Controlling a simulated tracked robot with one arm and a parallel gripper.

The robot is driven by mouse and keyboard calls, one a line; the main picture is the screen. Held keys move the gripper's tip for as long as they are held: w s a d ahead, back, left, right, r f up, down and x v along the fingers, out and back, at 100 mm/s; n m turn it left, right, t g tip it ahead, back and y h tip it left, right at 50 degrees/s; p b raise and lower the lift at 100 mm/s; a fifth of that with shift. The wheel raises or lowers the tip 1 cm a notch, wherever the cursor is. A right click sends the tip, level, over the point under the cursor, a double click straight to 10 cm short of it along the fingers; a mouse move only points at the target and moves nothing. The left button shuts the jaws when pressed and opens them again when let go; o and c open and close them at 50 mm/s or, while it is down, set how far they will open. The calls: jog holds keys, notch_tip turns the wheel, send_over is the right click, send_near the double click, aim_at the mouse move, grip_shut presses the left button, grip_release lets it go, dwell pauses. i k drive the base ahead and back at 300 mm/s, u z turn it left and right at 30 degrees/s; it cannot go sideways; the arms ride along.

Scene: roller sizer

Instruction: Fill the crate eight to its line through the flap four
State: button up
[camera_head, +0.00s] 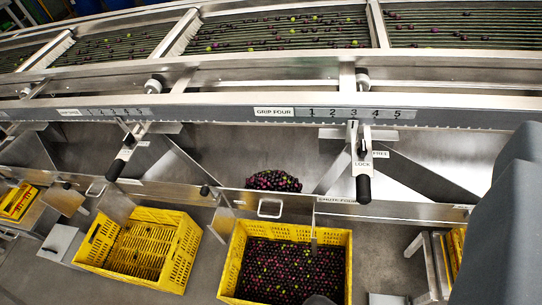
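Two yellow crates stand below the sizer; no number is readable on either. The right crate (345,262) holds many dark, red and green fruits (290,268); I cannot make out its fill line. The left crate (180,262) looks empty. A heap of fruit (273,181) sits behind the metal front plate above the right crate. A lever with a black handle (363,188) hangs below the scale marked "GRIP FOUR" (273,112), near number 3, beside the words LOCK and FREE. A large dark grey shape at right seems mine; my gripper's fingertips cannot be made out.
Fruit lies on the roller bed (290,32) along the top. Another black-handled lever (117,168) hangs at left. Part of a yellow crate (17,203) shows at far left and a yellow edge (456,250) at right. Bare grey floor (385,262) lies right of the filled crate.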

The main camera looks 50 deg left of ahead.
aim_at(267, 208)
jog(key=k, duration=0.45)
jog(key=u, duration=0.9)
jog(key=i, duration=0.5)
jog(key=u, duration=0.8)
jog(key=k, duration=0.3)
jog(key=z, duration=0.25)
jog(key=i, duration=0.15)
jog(key=u, duration=0.05)
